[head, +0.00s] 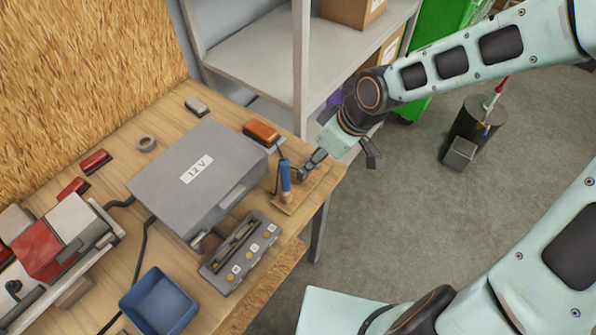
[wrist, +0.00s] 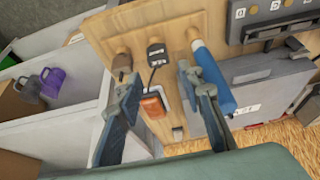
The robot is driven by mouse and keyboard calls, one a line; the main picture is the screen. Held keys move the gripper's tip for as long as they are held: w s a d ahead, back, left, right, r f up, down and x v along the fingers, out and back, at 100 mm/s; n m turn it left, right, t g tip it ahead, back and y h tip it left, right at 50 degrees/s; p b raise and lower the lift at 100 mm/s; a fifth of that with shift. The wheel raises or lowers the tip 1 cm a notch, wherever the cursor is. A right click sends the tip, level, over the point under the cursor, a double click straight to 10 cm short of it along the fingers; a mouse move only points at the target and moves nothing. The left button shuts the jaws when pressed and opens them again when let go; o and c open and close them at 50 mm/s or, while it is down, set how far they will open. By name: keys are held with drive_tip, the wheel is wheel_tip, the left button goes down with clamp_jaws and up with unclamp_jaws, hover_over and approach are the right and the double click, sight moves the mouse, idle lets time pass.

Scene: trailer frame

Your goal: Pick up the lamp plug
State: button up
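In the wrist view a small black plug-like piece (wrist: 156,53) with a thin dark cord sits at the wooden peg board; I take it as the lamp plug. My gripper (wrist: 157,74) is open, one finger on each side of the line to this piece, with nothing held. In the head view my gripper (head: 342,163) hangs by the board's far right end, and its left finger hides part of the board. The dark piece is not clear there. A blue cylindrical handle (wrist: 212,75) stands just right of my right finger, and also shows in the head view (head: 285,178).
The wooden board (head: 303,197) lies at the bench corner. A grey 12 V box (head: 165,180), a grey panel with a slot (head: 225,262), an orange block (head: 262,131) and a blue tray (head: 160,303) stand nearby. A shelf (head: 270,55) rises behind.

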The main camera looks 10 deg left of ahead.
sight(303, 175)
drive_tip(key=shift+b+x, duration=2.1)
drive_tip(key=shift+x, duration=3.05)
drive_tip(key=shift+d, duration=0.15)
drive_tip(key=shift+c, duration=0.2)
drive_tip(key=c, duration=0.5)
